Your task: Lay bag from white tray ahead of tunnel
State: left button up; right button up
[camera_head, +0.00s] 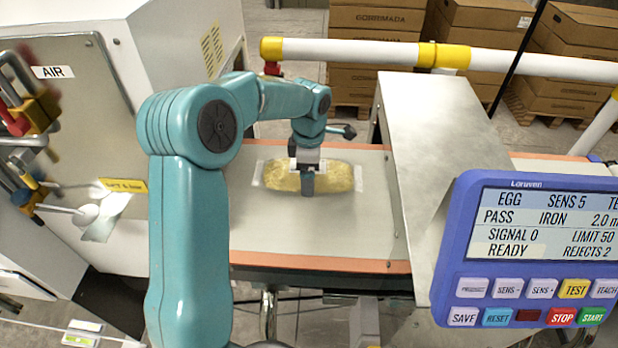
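A clear bag with yellow contents (338,177) lies lengthwise along the grey belt (300,222), left of the metal tunnel (440,140). Its pale, flat ends show at left and right. My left gripper (307,182) points down at the bag's middle, with a dark finger in front of its near side. The other finger is hidden, so I cannot tell whether the gripper is shut on the bag, nor whether the bag rests fully on the belt. I cannot make out a white tray. My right gripper is not in view.
A blue control panel (535,255) reading READY stands at right front. A white rail with yellow joints (350,52) runs behind the belt. A grey cabinet panel (85,110) with clamps is at left. Stacked cartons (375,30) stand behind. Belt between bag and tunnel is clear.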

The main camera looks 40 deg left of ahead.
pick_arm(q)
jog(key=shift+f, duration=1.2)
jog(key=shift+f, duration=0.1)
jog(key=o, duration=1.1)
notch_tip(320, 180, up, 12)
jog(key=shift+r, duration=0.15)
